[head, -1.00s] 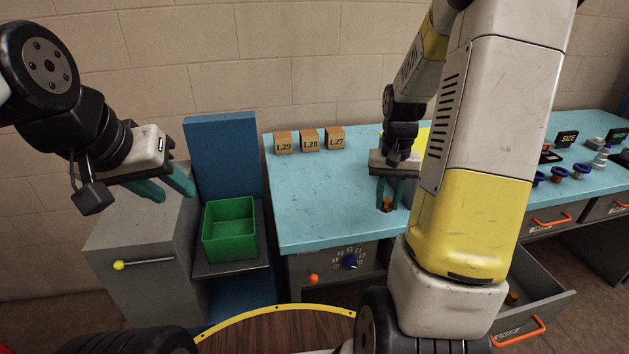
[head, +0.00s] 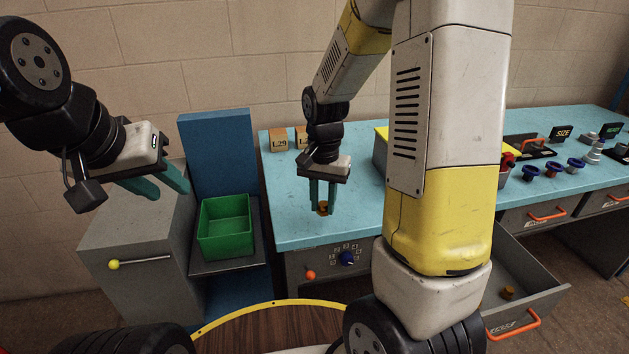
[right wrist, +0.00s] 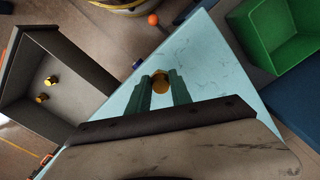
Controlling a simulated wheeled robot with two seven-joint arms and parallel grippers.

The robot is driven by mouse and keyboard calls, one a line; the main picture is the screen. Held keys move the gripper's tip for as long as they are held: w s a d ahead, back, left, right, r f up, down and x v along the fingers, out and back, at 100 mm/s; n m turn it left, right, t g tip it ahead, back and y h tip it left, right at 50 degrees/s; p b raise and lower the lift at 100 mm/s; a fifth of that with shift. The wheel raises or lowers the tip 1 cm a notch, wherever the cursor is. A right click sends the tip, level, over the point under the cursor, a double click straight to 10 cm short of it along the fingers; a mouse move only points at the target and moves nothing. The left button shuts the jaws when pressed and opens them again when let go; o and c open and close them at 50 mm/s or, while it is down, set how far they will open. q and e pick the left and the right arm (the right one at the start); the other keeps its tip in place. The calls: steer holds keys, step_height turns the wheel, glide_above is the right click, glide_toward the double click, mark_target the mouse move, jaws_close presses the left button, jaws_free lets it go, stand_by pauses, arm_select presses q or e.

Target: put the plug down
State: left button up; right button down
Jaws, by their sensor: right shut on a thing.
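My right gripper (head: 322,208) points down over the left part of the blue worktop, near its front edge. It is shut on a small brass-orange plug (head: 323,207), which shows between the green fingertips. The plug also shows in the right wrist view (right wrist: 161,82), at the ends of the fingers, above the blue surface. I cannot tell whether it touches the worktop (head: 285,215). My left gripper (head: 160,187) hangs at the left over a grey cabinet, its two green fingers apart with nothing between them.
A green bin (head: 225,228) stands on a shelf left of the worktop. Labelled blocks (head: 279,141) sit at the back. An open drawer (head: 525,275) at lower right holds small brass pieces, clearer in the right wrist view (right wrist: 42,97). The worktop around the plug is clear.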

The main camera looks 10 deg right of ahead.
steer(key=w+d, duration=0.1)
steer(key=w, duration=0.2)
steer(key=w+d, duration=0.1)
steer(key=w, duration=0.2)
steer(key=w+d+f, duration=0.1)
steer(key=w, duration=0.2)
steer(key=shift+w, duration=0.4)
steer(key=shift+w+f, duration=0.1)
steer(key=shift+f, duration=1.65)
steer(key=shift+f, duration=0.1)
steer(key=c, duration=1.2)
jaws_free()
steer(key=shift+o, duration=0.2)
